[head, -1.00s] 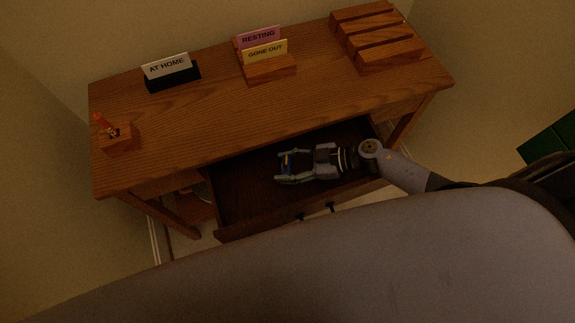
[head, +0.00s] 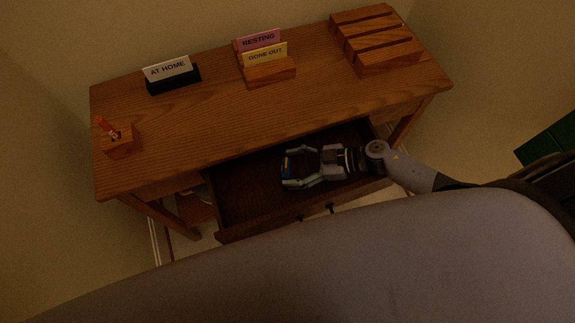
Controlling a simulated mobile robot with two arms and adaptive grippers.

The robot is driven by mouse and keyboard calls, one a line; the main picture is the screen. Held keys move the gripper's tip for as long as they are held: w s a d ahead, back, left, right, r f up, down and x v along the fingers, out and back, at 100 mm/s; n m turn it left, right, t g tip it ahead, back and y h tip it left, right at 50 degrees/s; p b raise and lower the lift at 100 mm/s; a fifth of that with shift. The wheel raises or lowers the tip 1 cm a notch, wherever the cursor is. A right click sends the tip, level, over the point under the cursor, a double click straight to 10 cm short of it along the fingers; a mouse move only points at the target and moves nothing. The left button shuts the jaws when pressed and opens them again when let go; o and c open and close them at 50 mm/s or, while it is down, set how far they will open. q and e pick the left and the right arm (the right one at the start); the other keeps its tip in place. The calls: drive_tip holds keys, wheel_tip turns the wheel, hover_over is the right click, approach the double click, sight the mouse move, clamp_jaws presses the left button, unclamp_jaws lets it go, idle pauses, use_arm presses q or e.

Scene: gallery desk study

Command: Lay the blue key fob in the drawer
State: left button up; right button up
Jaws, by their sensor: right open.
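The wooden desk's drawer (head: 240,201) is pulled open below the desk top. My right gripper (head: 287,168) is inside the drawer's outline, pointing left, with its jaws open. The blue key fob (head: 286,166), with a yellowish part, is at the fingertips, between the two fingers. It appears to lie on the drawer floor, though I cannot tell whether a finger touches it. My left gripper is not in view.
On the desk top (head: 210,127) stand an AT HOME card (head: 167,69) in a black holder, pink RESTING (head: 258,39) and yellow GONE OUT (head: 265,54) cards in wood, a slotted wooden block (head: 385,55), and a small block (head: 119,146) with an orange item.

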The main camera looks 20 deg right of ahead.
drive_tip(key=p+v, duration=0.1)
drive_tip(key=v, duration=0.4)
drive_tip(key=shift+s+d+r+p, duration=0.15)
drive_tip(key=shift+d+p, duration=0.15)
